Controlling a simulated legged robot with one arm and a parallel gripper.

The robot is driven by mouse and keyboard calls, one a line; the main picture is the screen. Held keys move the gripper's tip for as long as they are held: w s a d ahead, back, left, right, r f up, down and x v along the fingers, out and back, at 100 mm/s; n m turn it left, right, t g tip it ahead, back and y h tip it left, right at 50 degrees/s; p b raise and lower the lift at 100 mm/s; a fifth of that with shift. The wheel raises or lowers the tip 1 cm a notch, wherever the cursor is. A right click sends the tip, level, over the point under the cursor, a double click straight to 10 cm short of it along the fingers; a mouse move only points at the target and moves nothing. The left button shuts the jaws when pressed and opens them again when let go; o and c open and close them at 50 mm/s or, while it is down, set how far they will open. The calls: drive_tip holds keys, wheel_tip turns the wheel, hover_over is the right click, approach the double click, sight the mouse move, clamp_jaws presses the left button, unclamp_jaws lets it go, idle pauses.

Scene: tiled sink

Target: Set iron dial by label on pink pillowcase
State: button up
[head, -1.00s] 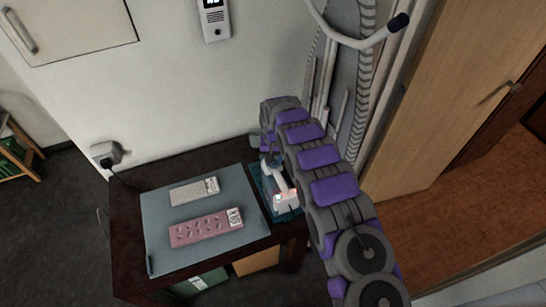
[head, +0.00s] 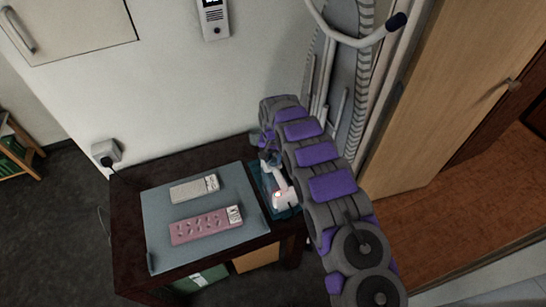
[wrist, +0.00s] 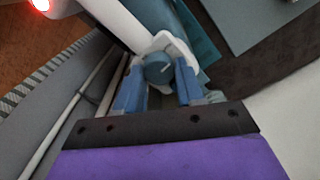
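The pink pillowcase (head: 198,229) lies folded on the grey-blue mat, with a white label (head: 234,215) at its right end. The label's marks are too small to read. The white iron (head: 280,194) sits on a teal base (head: 262,188) at the table's right end, with a red light showing. In the wrist view, the round blue-grey dial (wrist: 158,68) shows a pale pointer mark. My gripper (wrist: 158,82) has its blue fingers apart on either side of the dial; contact is unclear.
A pale grey folded cloth (head: 190,190) with its own label lies behind the pink one on the mat (head: 163,252). The dark table (head: 128,235) stands against the wall. A plugged socket (head: 105,153) is left.

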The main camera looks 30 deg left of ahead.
sight(273, 159)
drive_tip(key=o, duration=0.4)
wheel_tip(273, 159, up, 17)
drive_tip(key=p, duration=0.2)
idle(0.4)
drive_tip(key=shift+r, duration=0.1)
